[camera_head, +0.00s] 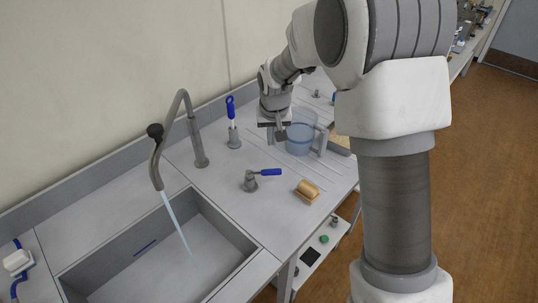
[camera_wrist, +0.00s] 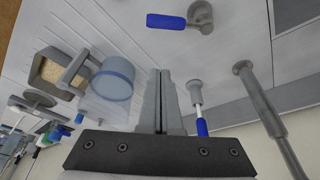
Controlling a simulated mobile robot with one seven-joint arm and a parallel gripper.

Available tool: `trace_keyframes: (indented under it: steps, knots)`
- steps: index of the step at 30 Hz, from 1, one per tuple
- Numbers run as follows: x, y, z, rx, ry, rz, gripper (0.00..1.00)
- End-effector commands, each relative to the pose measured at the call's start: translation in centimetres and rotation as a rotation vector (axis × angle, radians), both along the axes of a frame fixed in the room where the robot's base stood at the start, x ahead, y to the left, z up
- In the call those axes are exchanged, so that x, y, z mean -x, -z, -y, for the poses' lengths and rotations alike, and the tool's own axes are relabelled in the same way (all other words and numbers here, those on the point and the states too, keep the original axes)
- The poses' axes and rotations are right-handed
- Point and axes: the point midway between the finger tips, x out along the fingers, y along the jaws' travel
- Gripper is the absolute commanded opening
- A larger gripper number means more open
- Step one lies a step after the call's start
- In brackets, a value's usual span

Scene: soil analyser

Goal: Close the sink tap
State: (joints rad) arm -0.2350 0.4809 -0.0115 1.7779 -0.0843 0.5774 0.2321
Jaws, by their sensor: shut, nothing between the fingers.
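The sink tap (camera_head: 175,140) is a bent grey pipe with a dark ball at its bend. Water (camera_head: 178,222) runs from it into the sink (camera_head: 150,250). A separate grey valve with a blue lever (camera_head: 266,172) stands on the counter right of the spout; the lever points right. In the wrist view the blue lever (camera_wrist: 165,21) is at the top and the tap's pipe (camera_wrist: 262,100) is at the right. My gripper (camera_head: 277,137) is shut and empty, above the counter behind the valve, apart from it. Its closed fingers show in the wrist view (camera_wrist: 160,75).
A clear jug of bluish liquid (camera_head: 299,138) stands close right of my gripper. A blue-handled tool in a grey holder (camera_head: 231,112) stands left of it. A tan block on a small holder (camera_head: 307,190) sits near the counter's front edge. Counter around the valve is mostly clear.

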Motion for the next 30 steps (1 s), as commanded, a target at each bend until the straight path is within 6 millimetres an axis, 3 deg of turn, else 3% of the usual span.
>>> trace_keyframes:
  steps: [7, 21, 30]
  knots:
    - [-0.7, 2.0, -0.1, 0.001, -0.001, -0.003, 0.00]
    - [-3.3, 10.1, -0.2, 0.001, 0.000, -0.003, 0.00]
    - [0.0, 9.0, -0.1, 0.000, 0.000, 0.001, 0.00]
